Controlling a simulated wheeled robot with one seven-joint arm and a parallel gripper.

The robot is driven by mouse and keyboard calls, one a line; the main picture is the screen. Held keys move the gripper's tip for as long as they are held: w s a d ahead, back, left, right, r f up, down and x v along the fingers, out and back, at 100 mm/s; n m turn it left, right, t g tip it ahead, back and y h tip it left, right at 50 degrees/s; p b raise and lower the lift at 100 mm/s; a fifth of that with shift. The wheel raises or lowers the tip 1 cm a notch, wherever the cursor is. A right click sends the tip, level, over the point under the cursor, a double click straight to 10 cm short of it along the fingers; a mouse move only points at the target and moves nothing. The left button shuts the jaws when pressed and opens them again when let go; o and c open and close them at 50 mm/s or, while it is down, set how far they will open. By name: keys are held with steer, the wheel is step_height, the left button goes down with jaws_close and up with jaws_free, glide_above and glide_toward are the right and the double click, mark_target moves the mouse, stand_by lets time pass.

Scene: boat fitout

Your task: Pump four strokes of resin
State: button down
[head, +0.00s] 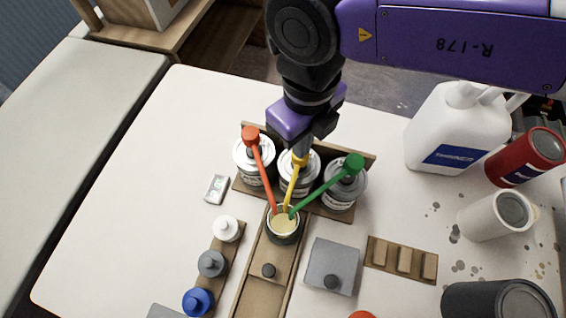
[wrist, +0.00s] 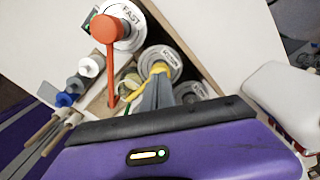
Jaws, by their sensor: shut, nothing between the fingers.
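Three cans with pumps stand in a wooden rack (head: 250,198). The red pump (head: 262,172) is on the left can, marked FAST in the wrist view. The yellow pump (head: 293,182) is on the middle can (head: 312,176), whose small label I cannot read surely. The green pump (head: 325,186) is on the right can. All three spouts reach over a dark cup (head: 285,237) with a pale yellowish inside. My gripper (head: 300,154) is shut and empty, its fingertips right over the yellow pump's head; they also show in the wrist view (wrist: 160,74). Whether they touch it is unclear.
Left are capped bottles (head: 211,263) and a small device (head: 216,189). A grey plate (head: 331,262) lies in front. The table's left side is clear.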

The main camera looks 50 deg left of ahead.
steer(key=shift+r+p, duration=0.85)
steer(key=shift+r, duration=1.2)
steer(key=shift+f, duration=0.15)
steer(key=shift+f+b, duration=1.9)
steer(key=shift+f, duration=0.1)
steer(key=shift+r, duration=0.25)
steer(key=shift+r+p, duration=1)
steer(key=shift+r, duration=0.9)
steer(key=shift+r, duration=0.1)
steer(key=shift+r+p, duration=0.55)
steer(key=shift+r, duration=0.85)
